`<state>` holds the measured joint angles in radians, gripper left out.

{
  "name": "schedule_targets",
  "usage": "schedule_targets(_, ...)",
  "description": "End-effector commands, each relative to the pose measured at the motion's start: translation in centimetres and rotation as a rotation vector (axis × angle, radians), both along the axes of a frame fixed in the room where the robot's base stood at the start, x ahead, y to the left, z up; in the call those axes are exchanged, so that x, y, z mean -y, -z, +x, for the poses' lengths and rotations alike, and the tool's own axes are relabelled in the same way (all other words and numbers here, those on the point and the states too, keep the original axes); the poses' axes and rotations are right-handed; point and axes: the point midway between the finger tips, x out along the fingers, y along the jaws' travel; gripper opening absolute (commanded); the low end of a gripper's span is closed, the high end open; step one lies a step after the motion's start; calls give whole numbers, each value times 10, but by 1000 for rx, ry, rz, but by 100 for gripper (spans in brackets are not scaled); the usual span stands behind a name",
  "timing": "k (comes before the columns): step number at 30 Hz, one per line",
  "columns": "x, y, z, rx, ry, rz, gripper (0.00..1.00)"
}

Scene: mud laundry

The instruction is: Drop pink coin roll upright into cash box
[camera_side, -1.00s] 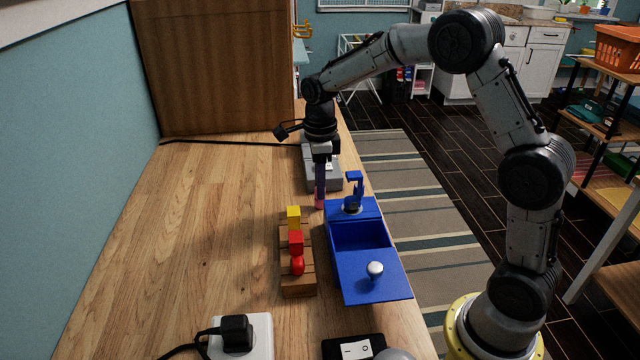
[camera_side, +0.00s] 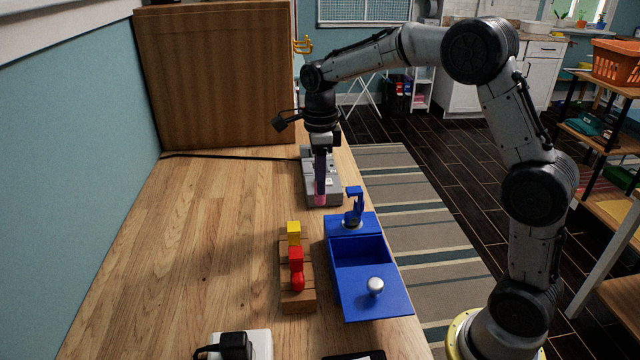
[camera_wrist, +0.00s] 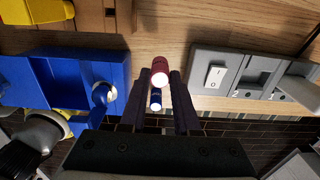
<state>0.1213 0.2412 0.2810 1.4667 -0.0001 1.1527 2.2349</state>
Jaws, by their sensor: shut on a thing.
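My gripper (camera_wrist: 159,100) is shut on the pink coin roll (camera_wrist: 160,70), which shows between the fingertips in the wrist view. In the side view the roll (camera_side: 320,199) hangs roughly upright below my gripper. A small blue piece with a bright end (camera_wrist: 155,100) also shows between the fingers; I cannot tell what it is. The blue cash box (camera_side: 340,290) has an open compartment and a silver knob on its near part. It lies nearer the side camera than my gripper, and left of the fingers in the wrist view (camera_wrist: 60,72). The roll is outside the box.
A blue upright fitting (camera_side: 354,205) rises from the box's far end. A wooden rack (camera_side: 298,300) with yellow and red pieces stands left of the box. A grey switch device (camera_side: 333,180) is right beside my gripper. The left part of the wooden table is clear.

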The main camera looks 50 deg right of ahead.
Motion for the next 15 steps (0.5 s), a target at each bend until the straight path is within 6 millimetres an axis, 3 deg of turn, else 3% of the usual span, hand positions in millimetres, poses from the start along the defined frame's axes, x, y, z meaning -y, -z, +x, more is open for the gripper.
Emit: schedule_targets(15, 0, -11, 1, 4, 0, -1, 0)
